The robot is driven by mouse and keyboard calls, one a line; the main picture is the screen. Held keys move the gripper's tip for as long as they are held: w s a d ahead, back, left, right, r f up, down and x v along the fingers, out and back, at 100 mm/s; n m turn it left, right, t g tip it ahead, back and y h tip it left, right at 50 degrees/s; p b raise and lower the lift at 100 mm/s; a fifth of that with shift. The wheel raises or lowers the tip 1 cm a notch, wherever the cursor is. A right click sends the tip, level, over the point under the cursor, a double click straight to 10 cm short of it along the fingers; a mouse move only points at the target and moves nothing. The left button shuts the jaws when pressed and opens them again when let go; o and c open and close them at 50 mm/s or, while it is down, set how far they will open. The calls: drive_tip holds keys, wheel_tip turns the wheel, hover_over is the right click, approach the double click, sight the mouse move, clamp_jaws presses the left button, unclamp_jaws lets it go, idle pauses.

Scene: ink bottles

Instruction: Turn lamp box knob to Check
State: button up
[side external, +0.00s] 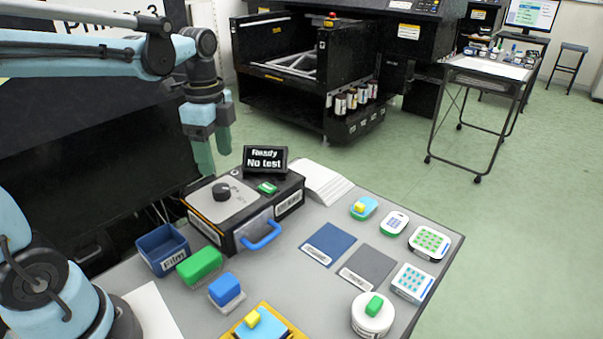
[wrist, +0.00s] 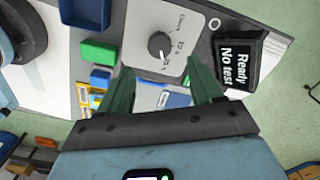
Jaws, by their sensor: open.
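The lamp box (side external: 240,208) is a black box with a grey top plate, standing at the back left of the table. Its round black knob (side external: 221,191) sits on that plate; it also shows in the wrist view (wrist: 158,44). Printing surrounds the knob, but it is too small to read surely, and I cannot tell which mark the knob points at. A black display (side external: 265,160) on the box reads "Ready" and "No test". My gripper (side external: 212,160) is open and empty, above and behind the box, apart from the knob. In the wrist view the green fingers (wrist: 158,80) stand either side below the knob.
A blue handle (side external: 261,236) juts from the box front. A blue bin (side external: 162,249), a green block (side external: 200,266) and a blue block (side external: 225,288) stand close in front. A paper stack (side external: 322,184) lies right of the box. Two flat mats (side external: 328,244) lie mid-table.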

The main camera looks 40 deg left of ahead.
sight(221, 188)
drive_tip(key=shift+f, duration=3.85)
drive_tip(key=shift+c, duration=0.3)
drive_tip(key=c, duration=1)
